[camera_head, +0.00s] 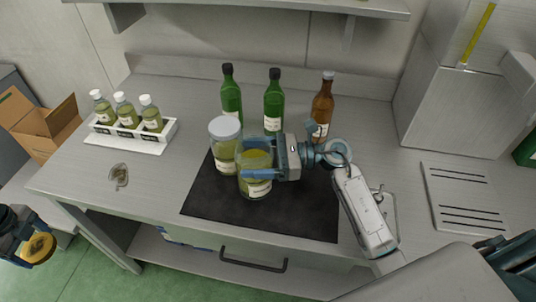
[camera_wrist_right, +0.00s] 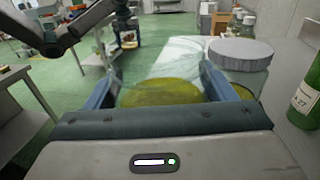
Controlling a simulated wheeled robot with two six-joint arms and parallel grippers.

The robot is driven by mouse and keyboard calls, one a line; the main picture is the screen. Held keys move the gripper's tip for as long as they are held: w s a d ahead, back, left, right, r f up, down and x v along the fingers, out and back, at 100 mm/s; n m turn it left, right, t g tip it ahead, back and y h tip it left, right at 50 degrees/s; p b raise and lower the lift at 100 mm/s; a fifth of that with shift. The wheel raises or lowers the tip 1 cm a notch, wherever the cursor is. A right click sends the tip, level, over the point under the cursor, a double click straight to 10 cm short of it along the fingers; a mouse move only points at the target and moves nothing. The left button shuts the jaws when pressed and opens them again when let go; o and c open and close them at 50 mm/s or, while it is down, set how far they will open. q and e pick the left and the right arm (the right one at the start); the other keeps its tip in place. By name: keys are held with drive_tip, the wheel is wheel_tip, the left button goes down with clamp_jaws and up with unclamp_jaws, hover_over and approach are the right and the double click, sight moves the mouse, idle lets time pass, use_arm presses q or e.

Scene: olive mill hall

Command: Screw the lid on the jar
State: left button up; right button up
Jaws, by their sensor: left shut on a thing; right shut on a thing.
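My right gripper (camera_head: 256,160) is shut around a glass jar (camera_head: 256,186) with yellow-green contents, standing on the dark mat. The jar's top shows no lid. In the right wrist view, the jar (camera_wrist_right: 162,93) sits between both fingers. My left gripper (camera_head: 30,240) is at the far lower left, off the bench's front edge and well away from the jar. It is shut on a round yellow-gold lid (camera_head: 41,248). The left gripper also shows in the back of the right wrist view (camera_wrist_right: 126,36).
A second jar (camera_head: 224,150) with a grey lid stands close left of the held jar. The dark mat (camera_head: 290,214) is clear in front. Green bottles (camera_head: 274,98) and a brown bottle (camera_head: 322,100) stand behind. A white rack (camera_head: 132,138) holds small bottles. A small drab item (camera_head: 119,175) lies left.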

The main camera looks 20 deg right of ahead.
drive_tip(key=w+a+r+n+g, duration=0.1)
drive_tip(key=a+n+g, duration=0.3)
drive_tip(key=a+g, duration=0.3)
drive_tip(key=shift+w+a+r+n+y, duration=0.2)
drive_tip(key=shift+a+r+n+y, duration=0.15)
drive_tip(key=shift+a, duration=0.3)
drive_tip(key=shift+f, duration=0.1)
